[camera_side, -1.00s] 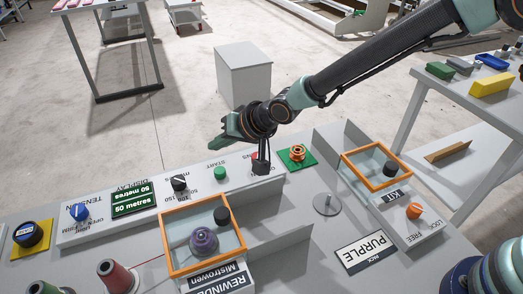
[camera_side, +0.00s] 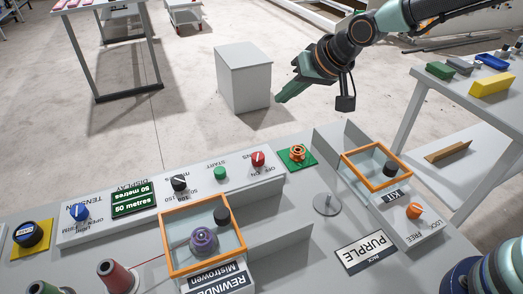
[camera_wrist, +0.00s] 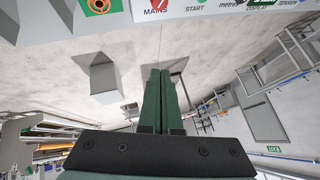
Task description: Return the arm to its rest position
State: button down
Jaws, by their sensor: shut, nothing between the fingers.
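My gripper (camera_side: 290,88) is shut and empty, raised in the air above and behind the panel, in front of the grey box in the side view. In the wrist view my gripper's green fingers (camera_wrist: 160,75) lie together with nothing between them. My arm reaches in from the upper right. The control panel (camera_side: 110,225) lies below, with a red mains knob (camera_side: 258,159) and a green start button (camera_side: 220,172).
An orange-framed rewinder box (camera_side: 170,270) holds a purple spool (camera_side: 203,240). An orange-framed kit box (camera_side: 350,156) stands at right. A grey box (camera_side: 243,80) stands on the floor. The right-hand table (camera_side: 505,110) holds colored blocks.

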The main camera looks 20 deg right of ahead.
jog(key=s+d+r+g+h, duration=0.1)
jog(key=s+d+r, duration=0.1)
jog(key=s+d, duration=0.7)
jog(key=s+d+r+n+h, duration=0.1)
jog(key=s+d+r+h, duration=0.1)
jog(key=s+d, duration=0.7)
jog(key=shift+s+d+r+g, duration=0.15)
jog(key=shift+d+r+g, duration=0.25)
jog(key=shift+d, duration=0.3)
dwell(0.5)
